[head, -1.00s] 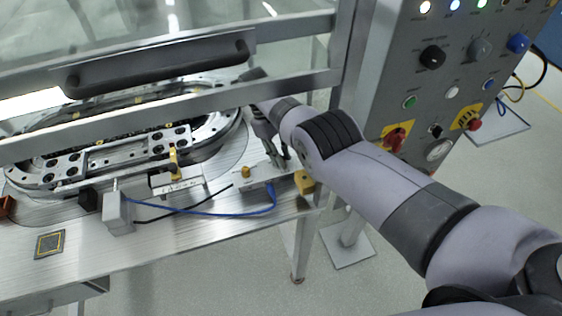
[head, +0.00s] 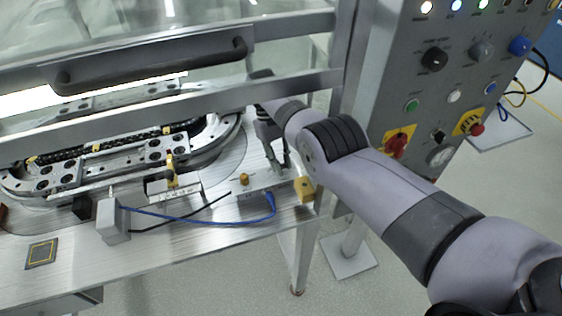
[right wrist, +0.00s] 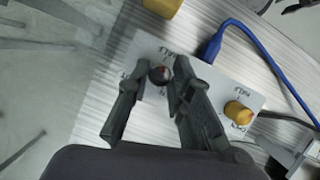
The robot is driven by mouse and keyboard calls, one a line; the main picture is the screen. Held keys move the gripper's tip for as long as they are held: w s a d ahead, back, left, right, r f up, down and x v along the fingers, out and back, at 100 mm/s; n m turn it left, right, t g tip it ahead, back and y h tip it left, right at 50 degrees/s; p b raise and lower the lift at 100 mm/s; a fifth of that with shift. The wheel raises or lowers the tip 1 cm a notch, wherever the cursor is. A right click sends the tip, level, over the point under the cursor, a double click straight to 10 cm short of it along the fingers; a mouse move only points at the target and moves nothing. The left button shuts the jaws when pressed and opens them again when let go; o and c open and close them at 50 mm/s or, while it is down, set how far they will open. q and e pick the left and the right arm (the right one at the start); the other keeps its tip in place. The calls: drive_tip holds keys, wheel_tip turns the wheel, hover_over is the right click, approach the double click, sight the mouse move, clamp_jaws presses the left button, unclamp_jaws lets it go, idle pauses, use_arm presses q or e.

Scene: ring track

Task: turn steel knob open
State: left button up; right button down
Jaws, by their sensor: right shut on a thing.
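The steel knob (right wrist: 160,75) is a small round dark grey knob with a reddish mark, on a light labelled plate (right wrist: 216,82). My right gripper (right wrist: 157,76) has a finger on each side of the knob and is shut on it. In the head view my right gripper (head: 279,166) points down at the plate near the bench's right end, and its fingers hide the knob there. My left gripper is in neither view.
A brass-yellow knob (head: 244,179) and a blue cable (head: 200,219) are on the same plate. A yellow block (head: 305,189) sits at its right end. A metal frame bar (head: 190,106) crosses above the ring track. A control panel (head: 455,75) stands right.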

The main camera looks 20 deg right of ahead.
drive_tip(key=c, duration=1.4)
unclamp_jaws()
drive_tip(key=shift+c, duration=0.2)
